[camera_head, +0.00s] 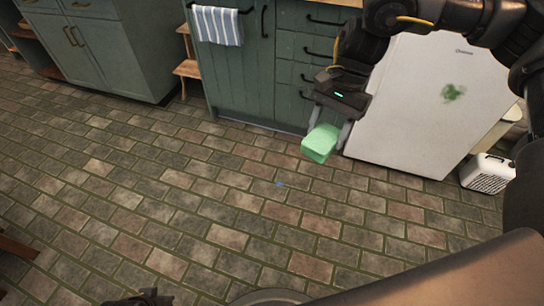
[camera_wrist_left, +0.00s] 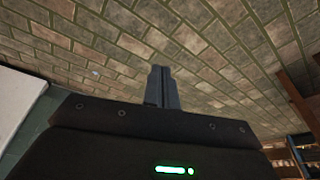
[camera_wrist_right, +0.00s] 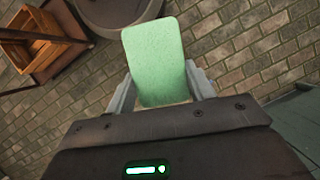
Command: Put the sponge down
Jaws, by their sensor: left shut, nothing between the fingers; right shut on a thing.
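The sponge (camera_head: 320,143) is a light green block. My right gripper (camera_head: 329,126) is shut on it and holds it in the air above the brick floor, in front of the white appliance. In the right wrist view the sponge (camera_wrist_right: 158,60) stands out between the two grey fingers of the right gripper (camera_wrist_right: 160,90). My left gripper (camera_wrist_left: 163,85) is shut and empty, with its fingers together over the floor in the left wrist view. Only a dark bit of my left arm shows at the bottom of the head view.
A white appliance (camera_head: 430,105) with a green smear (camera_head: 453,92) stands behind. Green cabinets (camera_head: 245,65) with a striped towel (camera_head: 217,26) line the back. A white crate (camera_head: 488,174) is on the floor at right.

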